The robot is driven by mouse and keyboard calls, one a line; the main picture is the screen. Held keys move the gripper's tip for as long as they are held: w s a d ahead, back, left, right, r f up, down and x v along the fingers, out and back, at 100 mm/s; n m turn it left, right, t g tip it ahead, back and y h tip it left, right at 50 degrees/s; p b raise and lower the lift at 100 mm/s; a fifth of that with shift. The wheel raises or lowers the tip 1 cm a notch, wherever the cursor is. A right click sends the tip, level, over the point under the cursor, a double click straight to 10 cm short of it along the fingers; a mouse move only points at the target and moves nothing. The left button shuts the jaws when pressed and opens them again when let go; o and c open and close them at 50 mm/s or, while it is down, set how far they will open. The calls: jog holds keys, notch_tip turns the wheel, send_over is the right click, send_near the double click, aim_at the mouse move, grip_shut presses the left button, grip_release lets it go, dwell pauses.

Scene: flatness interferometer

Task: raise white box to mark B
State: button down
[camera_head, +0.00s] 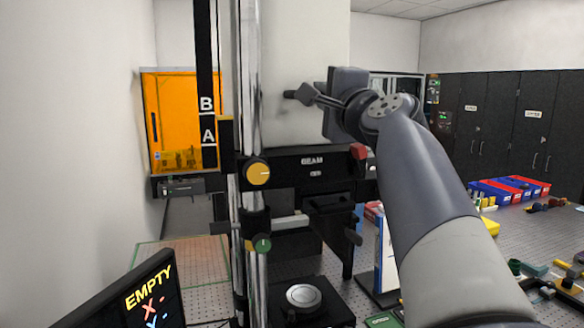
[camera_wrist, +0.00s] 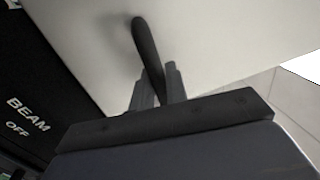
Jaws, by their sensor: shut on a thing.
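The white box (camera_head: 300,45) is a large pale body at the top centre of the head view, beside a chrome column. Its underside sits above a black housing lettered BEAM (camera_head: 312,161). Its pale face also fills the upper wrist view (camera_wrist: 220,45). A dark rod-like handle (camera_wrist: 142,40) sticks out in front of that face. My gripper (camera_head: 308,95) is shut on this handle, with a finger on each side of it in the wrist view (camera_wrist: 160,85). A black scale left of the column carries mark B (camera_head: 206,104) above mark A (camera_head: 208,136).
A yellow knob (camera_head: 257,172) and a green knob (camera_head: 262,244) are on the column. A round metal stage (camera_head: 303,296) stands below. An EMPTY display (camera_head: 150,300) is at lower left, an orange cabinet (camera_head: 180,110) behind. Red and blue bins (camera_head: 510,190) stand right.

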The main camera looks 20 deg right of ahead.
jog(key=shift+r, duration=0.5)
jog(key=c, duration=1.5)
grip_release()
jog(key=shift+f, duration=0.1)
